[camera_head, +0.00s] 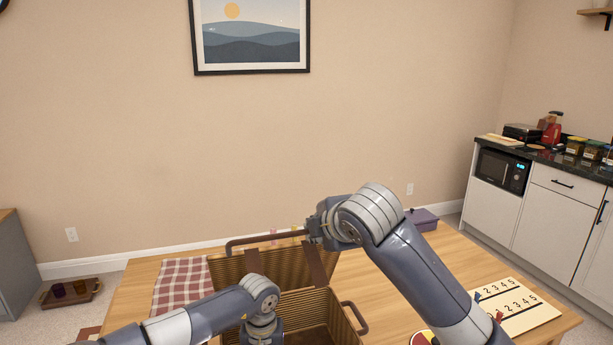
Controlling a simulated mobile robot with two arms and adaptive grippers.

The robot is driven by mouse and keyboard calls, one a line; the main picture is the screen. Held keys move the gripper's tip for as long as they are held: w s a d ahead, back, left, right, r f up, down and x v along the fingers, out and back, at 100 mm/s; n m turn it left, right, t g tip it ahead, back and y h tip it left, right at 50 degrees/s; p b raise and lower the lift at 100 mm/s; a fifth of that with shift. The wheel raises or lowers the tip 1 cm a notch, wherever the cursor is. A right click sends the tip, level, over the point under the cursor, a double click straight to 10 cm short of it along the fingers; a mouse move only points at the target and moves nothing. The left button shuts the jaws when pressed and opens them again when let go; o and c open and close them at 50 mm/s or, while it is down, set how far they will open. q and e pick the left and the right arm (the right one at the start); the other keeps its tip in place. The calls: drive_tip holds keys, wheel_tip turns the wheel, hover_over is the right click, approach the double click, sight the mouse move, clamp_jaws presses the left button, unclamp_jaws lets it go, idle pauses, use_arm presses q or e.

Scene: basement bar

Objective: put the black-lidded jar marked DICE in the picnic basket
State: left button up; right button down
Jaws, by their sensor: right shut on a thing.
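The picnic basket (323,302) is brown and ribbed and stands on the wooden table, with its lid (225,275) raised at the back. My right gripper (314,231) is at the upper right of the lid, at the end of the brown handle bar (265,238), and appears shut on that bar; its fingers are partly hidden. My left arm reaches over the basket's front left, its wrist turned down; its fingertips are not visible. I cannot pick out the jar marked DICE; small jars (575,146) stand on the far counter, labels unreadable.
A red checked cloth (180,285) lies left of the basket. A numbered board (520,308) lies at the table's right, and a purple box (422,219) at its back right. A tray (70,291) with cups is on the floor at left. The table between basket and board is partly covered by my right arm.

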use_arm(q)
drive_tip(key=o, duration=1.5)
drive_tip(key=o, duration=0.5)
drive_tip(key=shift+o, duration=0.2)
